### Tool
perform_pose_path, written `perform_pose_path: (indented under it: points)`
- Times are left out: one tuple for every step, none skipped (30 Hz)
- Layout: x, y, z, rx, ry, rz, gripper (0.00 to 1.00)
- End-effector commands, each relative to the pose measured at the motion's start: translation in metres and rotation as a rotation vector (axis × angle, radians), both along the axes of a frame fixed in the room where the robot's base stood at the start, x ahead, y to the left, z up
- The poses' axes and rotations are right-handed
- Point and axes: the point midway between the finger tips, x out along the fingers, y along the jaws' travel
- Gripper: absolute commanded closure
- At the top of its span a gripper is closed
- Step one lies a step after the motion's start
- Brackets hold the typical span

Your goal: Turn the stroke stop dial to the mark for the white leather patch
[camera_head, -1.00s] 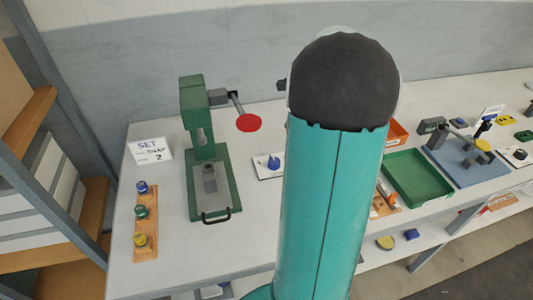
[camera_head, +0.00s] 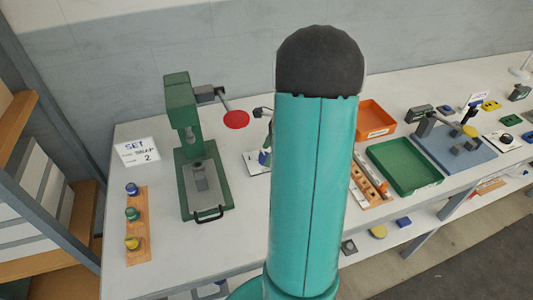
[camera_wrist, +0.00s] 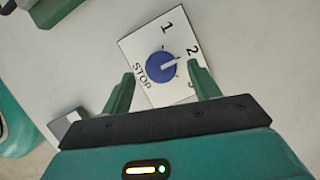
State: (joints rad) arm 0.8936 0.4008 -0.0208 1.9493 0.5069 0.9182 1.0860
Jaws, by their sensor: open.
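The stroke stop dial is a blue round knob (camera_wrist: 161,68) with a white pointer line, on a white plate (camera_wrist: 148,43) marked STOP, 1, 2 and 3. The pointer is turned roughly toward the 2. My gripper (camera_wrist: 161,70) is open, with one green finger on each side of the knob in the wrist view; contact cannot be told. In the head view the dial plate (camera_head: 255,168) lies right of the green press (camera_head: 190,150), partly hidden by my arm and gripper. A card (camera_head: 138,152) reads SET, SNAP and 2. I cannot make out a white leather patch.
A board with blue, green and yellow knobs (camera_head: 143,254) lies left of the press. A red disc (camera_head: 236,119) sticks out on the press arm. An orange bin (camera_head: 375,118), a green tray (camera_head: 405,187) and a blue fixture plate (camera_head: 480,165) stand to the right.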

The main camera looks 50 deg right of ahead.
Motion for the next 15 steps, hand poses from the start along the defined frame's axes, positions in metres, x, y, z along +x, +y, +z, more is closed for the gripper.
perform_pose_path:
  points:
    - [0.0021, 0.0020, -0.0063, 0.002, 0.001, 0.001, 0.39]
    - [0.0033, 0.0029, -0.0087, 0.001, 0.000, 0.000, 0.39]
    - [0.0046, 0.0039, -0.0111, 0.001, 0.000, 0.000, 0.39]
    - [0.0053, 0.0045, -0.0126, 0.001, 0.000, 0.000, 0.39]
    - [0.0059, 0.0048, -0.0137, 0.001, 0.000, 0.000, 0.39]
    - [0.0065, 0.0050, -0.0147, 0.001, -0.001, 0.000, 0.39]
    - [0.0069, 0.0049, -0.0152, 0.001, -0.001, 0.000, 0.39]
    - [0.0072, 0.0047, -0.0153, 0.000, -0.001, 0.000, 0.39]
    - [0.0074, 0.0048, -0.0154, -0.001, -0.001, 0.000, 0.39]
    - [0.0073, 0.0047, -0.0154, -0.001, -0.001, 0.000, 0.39]
    - [0.0073, 0.0047, -0.0153, -0.001, -0.001, 0.000, 0.39]
    - [0.0072, 0.0047, -0.0153, -0.001, -0.001, 0.000, 0.39]
    - [0.0072, 0.0047, -0.0153, 0.000, 0.000, 0.000, 0.39]
    - [0.0072, 0.0047, -0.0153, 0.000, 0.000, 0.000, 0.43]
    - [0.0072, 0.0047, -0.0152, 0.000, 0.000, 0.000, 0.51]
